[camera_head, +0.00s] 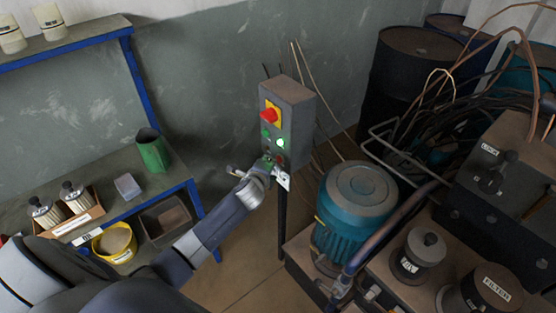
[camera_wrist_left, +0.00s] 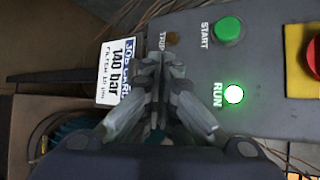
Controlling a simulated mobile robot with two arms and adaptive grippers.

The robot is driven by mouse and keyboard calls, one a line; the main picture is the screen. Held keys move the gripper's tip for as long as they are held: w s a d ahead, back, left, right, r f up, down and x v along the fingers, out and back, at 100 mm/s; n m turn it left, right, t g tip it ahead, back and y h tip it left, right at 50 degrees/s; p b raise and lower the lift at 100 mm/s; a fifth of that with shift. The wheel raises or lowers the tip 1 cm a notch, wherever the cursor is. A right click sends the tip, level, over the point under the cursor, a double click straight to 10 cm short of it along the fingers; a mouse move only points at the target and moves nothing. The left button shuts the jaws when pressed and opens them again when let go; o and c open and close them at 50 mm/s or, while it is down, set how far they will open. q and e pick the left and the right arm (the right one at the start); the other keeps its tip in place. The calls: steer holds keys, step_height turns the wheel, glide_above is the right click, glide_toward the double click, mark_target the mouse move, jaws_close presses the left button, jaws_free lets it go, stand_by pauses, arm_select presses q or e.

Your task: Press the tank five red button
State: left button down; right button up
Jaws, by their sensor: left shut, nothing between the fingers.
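A grey control box (camera_head: 290,105) stands on a post in the middle of the head view. A red mushroom button (camera_head: 268,115) sits on a yellow plate near its top. In the left wrist view the red button (camera_wrist_left: 316,52) is cut off by the right edge. My left gripper (camera_head: 267,166) is shut and empty at the lower part of the box, below the red button and apart from it. In the left wrist view its closed fingertips (camera_wrist_left: 162,62) are by the TRIP marking; I cannot tell whether they touch the panel. No tank five marking is readable.
The panel also has a green START button (camera_wrist_left: 228,29) and a lit green RUN lamp (camera_wrist_left: 234,94). A white 140 bar label (camera_wrist_left: 121,71) is beside the fingers. A blue motor (camera_head: 355,210) stands right of the post. A blue-framed shelf (camera_head: 125,205) is at left.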

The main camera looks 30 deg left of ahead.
arm_select(q)
steer(key=shift+w+d, duration=0.25)
steer(key=shift+w, duration=0.25)
stand_by(1.0)
steer(key=shift+s, duration=0.1)
steer(key=shift+s+a+p, duration=0.35)
steer(key=shift+s+p, duration=0.1)
steer(key=shift+s, duration=0.3)
steer(key=s, duration=0.1)
steer(key=s+a+p, duration=0.1)
steer(key=s, duration=0.1)
steer(key=s+a+p, duration=0.1)
steer(key=shift+s, duration=0.35)
stand_by(0.6)
